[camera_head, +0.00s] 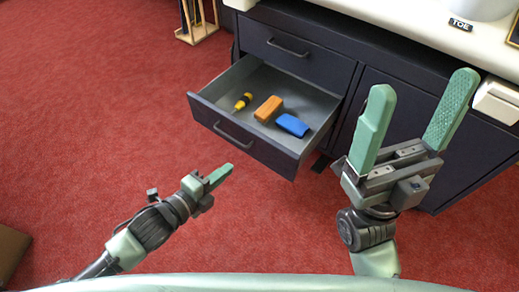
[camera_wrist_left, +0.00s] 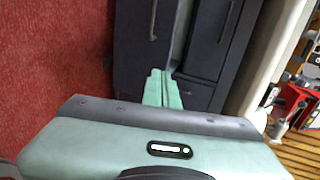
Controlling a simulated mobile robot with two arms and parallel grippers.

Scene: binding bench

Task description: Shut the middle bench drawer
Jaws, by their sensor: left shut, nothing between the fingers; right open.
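The open drawer (camera_head: 220,119) sits below a shut drawer (camera_head: 290,60) in the dark bench and is pulled well out. Its dark front carries a bar handle (camera_head: 234,138). Inside lie a yellow-and-black item (camera_head: 243,101), an orange block (camera_head: 268,109) and a blue block (camera_head: 292,125). My left gripper (camera_head: 220,176) is shut and empty, its fingertips just short of the drawer front in the picture; the exact gap is unclear. In the left wrist view its closed fingers (camera_wrist_left: 162,88) point toward the dark drawer fronts. My right gripper (camera_head: 415,115) is open and empty, right of the drawer.
A cupboard door (camera_head: 400,95) is right of the drawers. A small wooden rack (camera_head: 197,32) stands on the red carpet (camera_head: 100,100) at the back left. The carpet left of the drawer is clear.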

